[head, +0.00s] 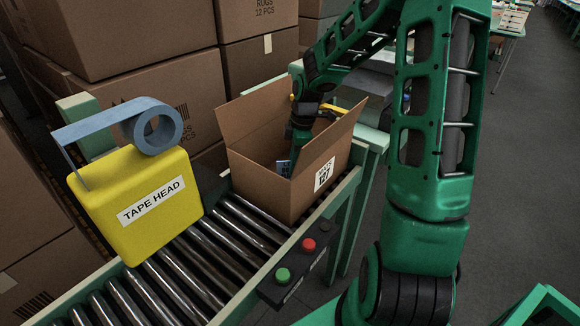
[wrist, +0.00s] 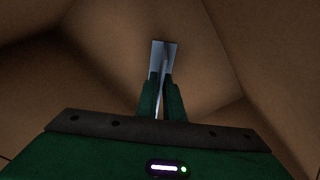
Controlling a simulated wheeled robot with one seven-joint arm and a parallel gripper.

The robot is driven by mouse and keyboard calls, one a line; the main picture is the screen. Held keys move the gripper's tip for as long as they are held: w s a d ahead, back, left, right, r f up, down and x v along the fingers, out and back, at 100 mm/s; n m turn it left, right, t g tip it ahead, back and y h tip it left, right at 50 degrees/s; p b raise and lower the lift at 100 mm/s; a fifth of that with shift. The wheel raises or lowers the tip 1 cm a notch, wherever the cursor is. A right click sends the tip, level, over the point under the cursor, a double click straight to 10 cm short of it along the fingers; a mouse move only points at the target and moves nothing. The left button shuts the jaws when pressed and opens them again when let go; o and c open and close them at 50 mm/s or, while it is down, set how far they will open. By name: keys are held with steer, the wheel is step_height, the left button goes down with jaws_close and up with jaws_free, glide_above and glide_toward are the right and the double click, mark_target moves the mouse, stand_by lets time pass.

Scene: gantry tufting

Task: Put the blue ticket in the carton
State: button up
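The open carton (head: 268,195) stands on the roller conveyor with its flaps up and a white label marked 127 on its side. My gripper (head: 291,152) reaches down inside the carton. In the wrist view my gripper (wrist: 162,88) has its two fingers close together on a thin, pale blue ticket (wrist: 158,52), which sticks out past the fingertips. I cannot tell whether the ticket touches the carton's bottom.
A yellow tape head (head: 140,208) with a blue tape roll stands left of the carton on the roller conveyor (head: 200,262). A control box with a green button (head: 283,275) and a red button (head: 308,245) is at the conveyor's front edge. Stacked brown boxes (head: 130,40) fill the back.

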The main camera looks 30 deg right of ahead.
steer(key=shift+o, duration=0.9)
steer(key=shift+r, duration=0.25)
step_height(320, 180, up, 12)
steer(key=d, duration=0.1)
steer(key=shift+s+d+f, duration=0.2)
steer(key=shift+s+d, duration=0.1)
steer(key=shift+s, duration=0.05)
